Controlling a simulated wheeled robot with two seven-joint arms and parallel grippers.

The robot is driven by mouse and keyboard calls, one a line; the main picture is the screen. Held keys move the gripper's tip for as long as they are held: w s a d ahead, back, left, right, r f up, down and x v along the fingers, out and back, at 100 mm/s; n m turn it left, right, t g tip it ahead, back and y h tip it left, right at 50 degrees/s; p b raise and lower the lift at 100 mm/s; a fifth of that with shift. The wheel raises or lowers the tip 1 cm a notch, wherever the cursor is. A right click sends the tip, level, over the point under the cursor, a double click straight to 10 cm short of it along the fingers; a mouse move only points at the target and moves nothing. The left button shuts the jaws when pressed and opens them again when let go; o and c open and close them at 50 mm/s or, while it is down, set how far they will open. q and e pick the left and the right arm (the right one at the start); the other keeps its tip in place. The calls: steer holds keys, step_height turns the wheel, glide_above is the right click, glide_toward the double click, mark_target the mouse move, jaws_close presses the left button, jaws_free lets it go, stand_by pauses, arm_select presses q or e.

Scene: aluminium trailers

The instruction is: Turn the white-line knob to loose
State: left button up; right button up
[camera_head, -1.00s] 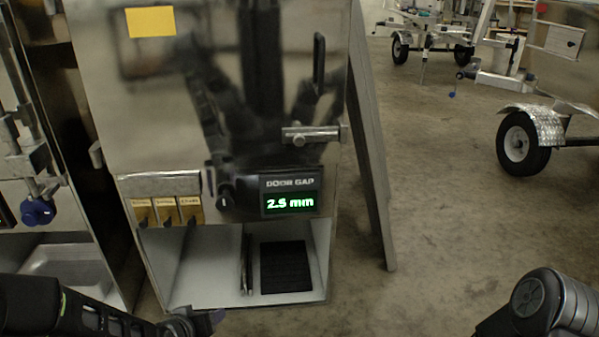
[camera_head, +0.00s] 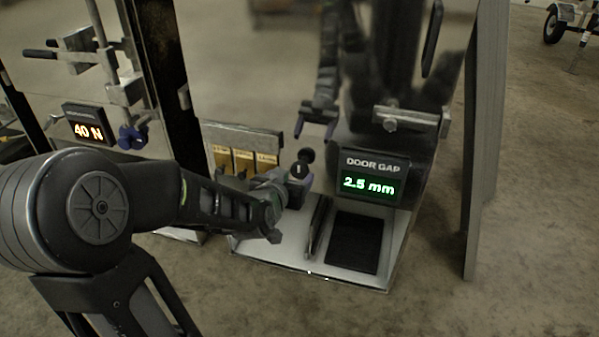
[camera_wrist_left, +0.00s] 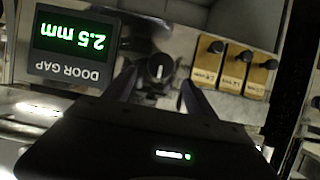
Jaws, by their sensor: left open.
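The black knob (camera_head: 305,156) with a white line sits on the steel cabinet's front, left of the DOOR GAP display (camera_head: 370,183), which reads 2.5 mm. In the left wrist view the knob (camera_wrist_left: 160,68) faces the camera, its white line upright in the picture. My left gripper (camera_head: 298,182) is at the knob, partly hiding its surroundings in the head view. In the left wrist view my left gripper (camera_wrist_left: 160,90) is open, with one finger on each side of the knob. I cannot tell whether the fingers touch it. My right gripper is out of view.
Several yellow tags (camera_head: 242,160) hang left of the knob. A latch bar (camera_head: 405,121) sticks out above the display. At left, another panel carries a 40 N display (camera_head: 88,124) and a blue knob (camera_head: 132,137).

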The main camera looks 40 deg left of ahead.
mark_target(299, 170)
arm_select(q)
steer(key=b+x, duration=0.1)
steer(key=x, duration=0.4)
steer(key=shift+w+a+f+b, duration=0.15)
steer(key=shift+w+f+b, duration=0.1)
steer(key=shift+w+b, duration=0.05)
steer(key=shift+c, duration=0.5)
steer(key=c, duration=1.2)
